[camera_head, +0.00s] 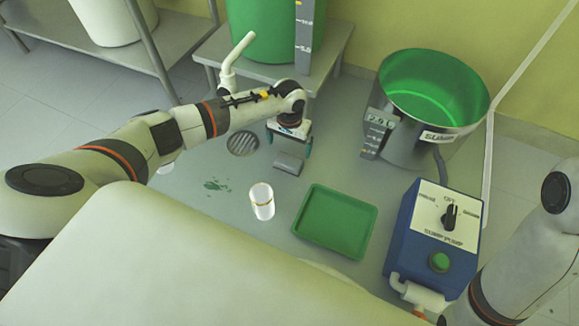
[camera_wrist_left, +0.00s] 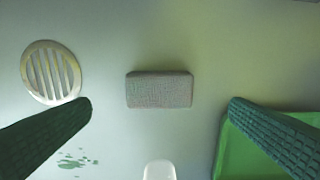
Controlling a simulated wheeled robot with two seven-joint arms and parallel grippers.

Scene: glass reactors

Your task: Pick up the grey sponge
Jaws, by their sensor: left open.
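The grey sponge (camera_head: 288,164) is a small rectangular block lying flat on the grey floor. In the left wrist view the sponge (camera_wrist_left: 160,89) is near the middle of the picture, between the two green fingers and a little beyond their tips. My left gripper (camera_head: 289,143) is above and just behind the sponge in the head view, pointing down. In the left wrist view the left gripper (camera_wrist_left: 160,108) is wide open and empty. My right arm shows at the right edge of the head view, but its gripper is out of view.
A round drain (camera_head: 243,143) and green spill (camera_head: 214,185) lie left of the sponge. A white cup (camera_head: 262,202) and green tray (camera_head: 310,249) are in front. A steel vessel (camera_head: 412,142) and blue pump box (camera_head: 404,232) stand right. A table (camera_head: 212,48) is behind.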

